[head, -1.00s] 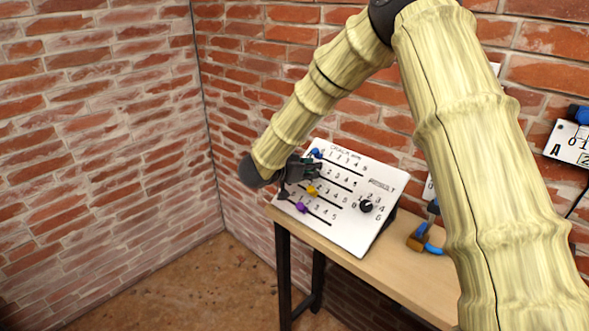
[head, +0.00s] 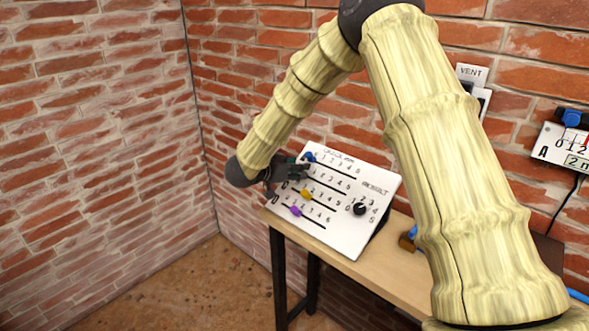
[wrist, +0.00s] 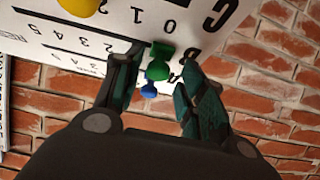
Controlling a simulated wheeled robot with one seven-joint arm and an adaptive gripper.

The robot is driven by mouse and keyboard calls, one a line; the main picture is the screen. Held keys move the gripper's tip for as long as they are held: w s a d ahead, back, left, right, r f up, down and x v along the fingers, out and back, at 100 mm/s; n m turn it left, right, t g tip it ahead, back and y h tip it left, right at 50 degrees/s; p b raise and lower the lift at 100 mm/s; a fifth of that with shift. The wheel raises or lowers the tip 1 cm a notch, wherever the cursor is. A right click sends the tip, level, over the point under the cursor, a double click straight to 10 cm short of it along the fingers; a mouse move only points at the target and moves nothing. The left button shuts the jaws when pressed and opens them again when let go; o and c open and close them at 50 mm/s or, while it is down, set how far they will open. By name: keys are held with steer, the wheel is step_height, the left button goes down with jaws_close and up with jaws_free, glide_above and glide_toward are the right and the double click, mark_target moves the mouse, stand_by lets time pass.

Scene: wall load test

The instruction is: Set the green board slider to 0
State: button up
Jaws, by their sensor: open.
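The white board (head: 372,192) stands tilted on the table, with rows of numbered slots and coloured knobs. The green knob (wrist: 160,54) shows in the wrist view between the two fingers of my gripper (wrist: 163,62), near their tips. The fingers are apart, and I cannot tell whether either touches the knob. In the head view my gripper (head: 288,172) is at the board's upper left and mostly hides the green knob. I cannot read which number the green slider is at.
A blue knob (wrist: 149,90) is just beside the green one, close to the fingers. The yellow knob (head: 306,194) and purple knob (head: 296,211) sit on lower rows. A black dial (head: 360,209) is at the board's right. A brick wall (head: 225,100) is close behind.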

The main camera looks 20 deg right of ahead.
steer(key=v, duration=1.2)
steer(key=shift+a+f, duration=0.1)
